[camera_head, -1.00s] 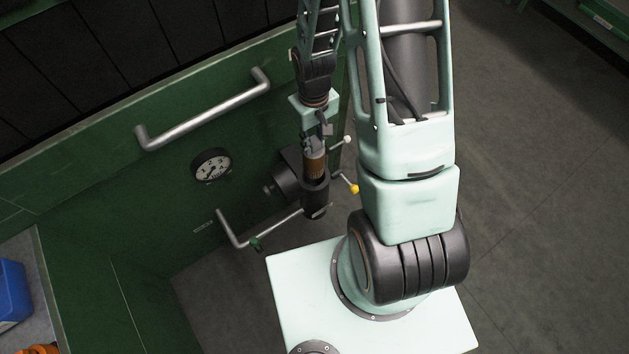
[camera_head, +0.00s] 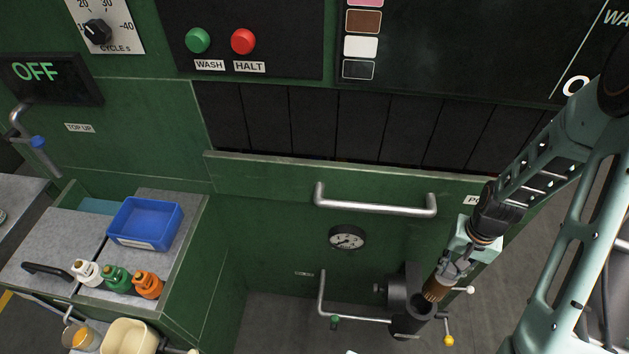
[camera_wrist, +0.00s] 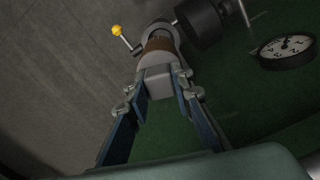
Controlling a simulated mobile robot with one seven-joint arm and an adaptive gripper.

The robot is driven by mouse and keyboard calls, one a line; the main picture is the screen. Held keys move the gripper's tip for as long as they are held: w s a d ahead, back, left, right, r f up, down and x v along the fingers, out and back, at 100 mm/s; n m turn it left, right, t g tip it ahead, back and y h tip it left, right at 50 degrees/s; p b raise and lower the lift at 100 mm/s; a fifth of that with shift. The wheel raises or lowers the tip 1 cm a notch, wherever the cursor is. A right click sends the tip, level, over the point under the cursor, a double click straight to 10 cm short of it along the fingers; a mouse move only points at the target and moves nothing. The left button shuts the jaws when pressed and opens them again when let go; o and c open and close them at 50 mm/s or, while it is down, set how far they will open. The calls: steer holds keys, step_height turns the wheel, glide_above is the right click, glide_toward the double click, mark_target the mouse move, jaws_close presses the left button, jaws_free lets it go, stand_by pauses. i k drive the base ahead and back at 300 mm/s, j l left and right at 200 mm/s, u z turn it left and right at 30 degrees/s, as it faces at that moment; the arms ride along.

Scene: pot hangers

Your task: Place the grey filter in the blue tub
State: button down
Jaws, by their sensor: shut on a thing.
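The filter (camera_head: 436,290), with a brown band and a grey top, is at the open mouth of the black housing (camera_head: 408,322); whether its lower end is still inside is hard to tell. My gripper (camera_head: 452,269) is shut on its grey top from above. In the wrist view, the fingers of my gripper (camera_wrist: 160,88) close on the grey block of the filter (camera_wrist: 160,46), with the brown band beyond. The blue tub (camera_head: 148,218) stands on the grey counter at left, well away from my gripper, and looks empty.
White, green (camera_head: 116,278) and orange bottles stand in front of the tub. A cream container (camera_head: 130,336) is below them. A metal handrail (camera_head: 375,205), a gauge (camera_head: 347,237) and a lower bent lever (camera_head: 345,316) project from the green panel between housing and counter.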

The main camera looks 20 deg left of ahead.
mark_target(151, 227)
steer(key=k+j+u, duration=0.1)
steer(key=k, duration=0.5)
steer(key=k+j+u, duration=0.1)
steer(key=k+j, duration=0.3)
steer(key=j, duration=0.2)
steer(key=k+j+u, duration=0.1)
steer(key=j, duration=0.25)
steer(key=k+j, duration=0.15)
steer(key=j, duration=0.25)
steer(key=k+j+u, duration=0.15)
steer(key=j, duration=0.6)
steer(key=k+j+u, duration=0.15)
steer(key=j, duration=0.25)
